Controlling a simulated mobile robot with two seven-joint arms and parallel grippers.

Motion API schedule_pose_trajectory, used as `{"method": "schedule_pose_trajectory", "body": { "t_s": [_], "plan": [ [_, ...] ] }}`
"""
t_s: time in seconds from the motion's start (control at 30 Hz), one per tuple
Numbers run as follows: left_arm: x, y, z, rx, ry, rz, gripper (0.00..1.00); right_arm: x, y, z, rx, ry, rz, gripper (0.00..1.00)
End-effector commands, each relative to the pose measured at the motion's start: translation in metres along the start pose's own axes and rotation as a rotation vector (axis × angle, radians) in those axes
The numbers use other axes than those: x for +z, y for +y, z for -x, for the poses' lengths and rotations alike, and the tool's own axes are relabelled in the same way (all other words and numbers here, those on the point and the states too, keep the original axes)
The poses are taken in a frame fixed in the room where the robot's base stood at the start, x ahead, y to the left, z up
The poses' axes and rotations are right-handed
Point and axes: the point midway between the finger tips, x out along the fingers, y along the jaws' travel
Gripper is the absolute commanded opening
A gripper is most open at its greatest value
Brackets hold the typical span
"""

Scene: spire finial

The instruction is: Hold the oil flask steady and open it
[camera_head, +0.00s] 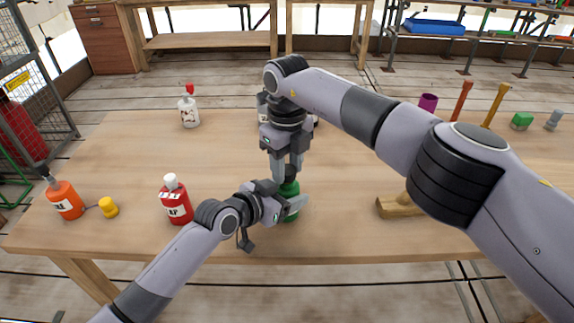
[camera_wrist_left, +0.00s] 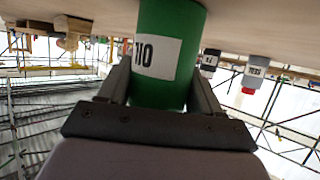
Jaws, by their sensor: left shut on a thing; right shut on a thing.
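The green oil flask (camera_head: 289,212) stands upright near the front edge of the table. My left gripper (camera_head: 288,203) is shut around its body from the left. The left wrist view shows the green flask (camera_wrist_left: 172,85) with its white label between the two fingers, with the picture upside down. My right gripper (camera_head: 288,168) points straight down over the flask and is shut on its dark cap (camera_head: 290,173). The fingers partly hide the cap. I cannot tell whether the cap is still seated on the neck.
A red bottle (camera_head: 176,203) stands left of the flask, close to my left arm. An orange bottle (camera_head: 65,201) and a yellow piece (camera_head: 108,208) are farther left. A white bottle with a red top (camera_head: 188,112) stands behind. A wooden piece (camera_head: 396,207) lies to the right.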

Motion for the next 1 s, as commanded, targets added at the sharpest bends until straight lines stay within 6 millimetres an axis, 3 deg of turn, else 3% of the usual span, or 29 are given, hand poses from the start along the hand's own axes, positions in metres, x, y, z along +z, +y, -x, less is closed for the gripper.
{"method": "schedule_pose_trajectory", "body": {
  "t_s": [0.17, 0.4, 0.63, 0.67, 0.73, 1.0],
  "plan": [
    [0.0, 0.0, 0.0, 0.0, -0.001, 0.0, 0.0, 0.0, 0.0, 0.009, -0.001, -0.002, 0.0, 0.03],
    [0.0, 0.0, 0.0, 0.0, -0.001, 0.0, 0.0, 0.0, 0.0, 0.038, -0.001, -0.001, 0.0, 0.03],
    [0.0, 0.0, 0.0, 0.0, -0.001, 0.0, 0.0, 0.0, 0.0, 0.04, 0.0, 0.0, 0.0, 0.03],
    [0.0, 0.0, 0.0, 0.0, -0.001, 0.0, 0.71, 0.0, 0.0, 0.04, 0.0, 0.0, 0.0, 0.03],
    [0.0, 0.0, 0.0, 0.0, -0.001, 0.0, 0.94, 0.0, 0.0, 0.04, 0.0, 0.0, 0.0, 0.03],
    [0.0, 0.0, 0.0, 0.0, 0.0, 0.0, 0.94, 0.0, 0.0, 0.04, 0.0, 0.0, 0.0, 0.03]
  ]
}}
